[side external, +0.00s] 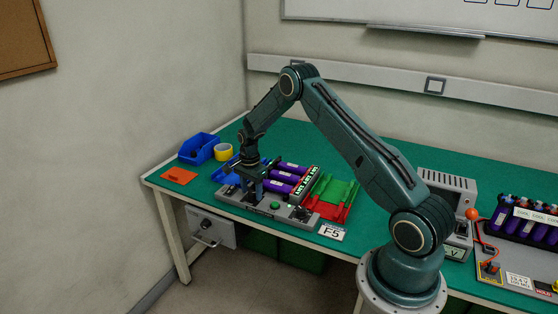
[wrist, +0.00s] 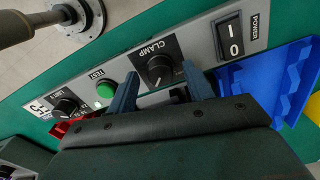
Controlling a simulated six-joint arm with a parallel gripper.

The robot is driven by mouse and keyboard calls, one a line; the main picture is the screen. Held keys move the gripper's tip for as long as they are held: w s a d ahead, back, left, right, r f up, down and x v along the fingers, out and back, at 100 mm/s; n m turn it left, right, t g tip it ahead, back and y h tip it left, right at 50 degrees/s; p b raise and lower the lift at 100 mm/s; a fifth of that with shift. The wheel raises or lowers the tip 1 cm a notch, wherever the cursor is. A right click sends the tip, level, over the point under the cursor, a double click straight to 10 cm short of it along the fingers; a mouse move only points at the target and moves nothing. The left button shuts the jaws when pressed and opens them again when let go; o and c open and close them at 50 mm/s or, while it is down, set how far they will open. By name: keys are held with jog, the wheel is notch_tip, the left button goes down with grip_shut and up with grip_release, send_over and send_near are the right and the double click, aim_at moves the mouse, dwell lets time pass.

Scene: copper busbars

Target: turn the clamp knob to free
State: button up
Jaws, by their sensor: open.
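The clamp knob (wrist: 160,70) is a round black knob on a black plate lettered CLAMP, on the grey control panel (wrist: 195,48). My gripper (wrist: 158,76) is open in the wrist view, with one blue-grey finger on each side of the knob. I cannot tell whether the fingers touch it. In the side view my gripper (side external: 254,190) points down over the left part of the fixture's front panel (side external: 290,216) and hides the clamp knob there. The knob's pointer setting is too small to read surely.
Along the panel are a power switch (wrist: 229,38), a green TEST button (wrist: 105,90) and a LIMIT knob (wrist: 67,106). Purple cells (side external: 283,176) and red and green pieces (side external: 332,196) lie behind the panel. A blue bin (side external: 198,148) and yellow tape (side external: 224,152) stand back left.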

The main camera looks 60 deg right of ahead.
jog(key=shift+f, duration=0.25)
jog(key=c, duration=1)
jog(key=shift+o, duration=0.2)
